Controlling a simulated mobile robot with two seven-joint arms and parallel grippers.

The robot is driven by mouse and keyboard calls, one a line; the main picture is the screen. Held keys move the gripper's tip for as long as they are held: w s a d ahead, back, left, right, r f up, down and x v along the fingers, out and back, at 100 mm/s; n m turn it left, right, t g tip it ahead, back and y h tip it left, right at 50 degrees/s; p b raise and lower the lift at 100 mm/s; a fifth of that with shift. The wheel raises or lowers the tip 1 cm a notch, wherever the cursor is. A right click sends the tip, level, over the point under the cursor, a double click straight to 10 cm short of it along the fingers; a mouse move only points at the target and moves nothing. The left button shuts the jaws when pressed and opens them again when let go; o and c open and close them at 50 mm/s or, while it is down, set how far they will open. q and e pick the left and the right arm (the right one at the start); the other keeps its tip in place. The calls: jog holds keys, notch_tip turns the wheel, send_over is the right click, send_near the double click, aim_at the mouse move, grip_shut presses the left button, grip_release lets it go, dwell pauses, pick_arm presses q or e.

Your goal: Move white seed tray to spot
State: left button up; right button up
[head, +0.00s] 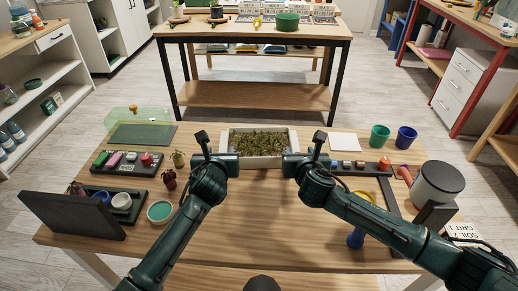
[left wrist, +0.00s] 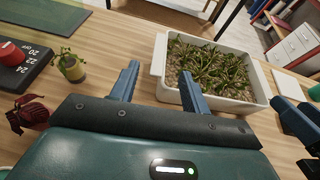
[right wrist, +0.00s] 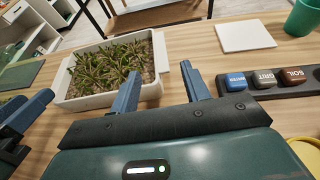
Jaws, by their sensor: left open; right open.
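The white seed tray (head: 264,163), filled with green seedlings, sits upright at the middle of the far table edge. My left gripper (head: 229,160) is open at the tray's left end. In the left wrist view (left wrist: 160,84) its fingers appear either side of the tray's end wall (left wrist: 159,58). My right gripper (head: 297,160) is open at the right end. In the right wrist view (right wrist: 162,84) its fingers appear either side of that end wall (right wrist: 159,55). I cannot tell whether any finger touches the tray. No marked spot is clearly identifiable.
A flat white square (head: 345,143) lies right of the tray, with green (head: 380,136) and blue (head: 406,138) cups beyond it. The table's middle front is mostly clear.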

aim_at(223, 142)
pick_arm(q)
jog(key=x, duration=0.7)
jog(key=shift+w+f, duration=0.15)
jog(key=shift+w, duration=0.15)
pick_arm(e)
jog(key=x, duration=0.7)
jog(key=shift+w+f, duration=0.15)
jog(key=shift+w, duration=0.15)
pick_arm(q)
jog(key=shift+c, duration=0.3)
pick_arm(e)
jog(key=shift+c, duration=0.3)
pick_arm(q)
grip_shut()
pick_arm(e)
grip_shut()
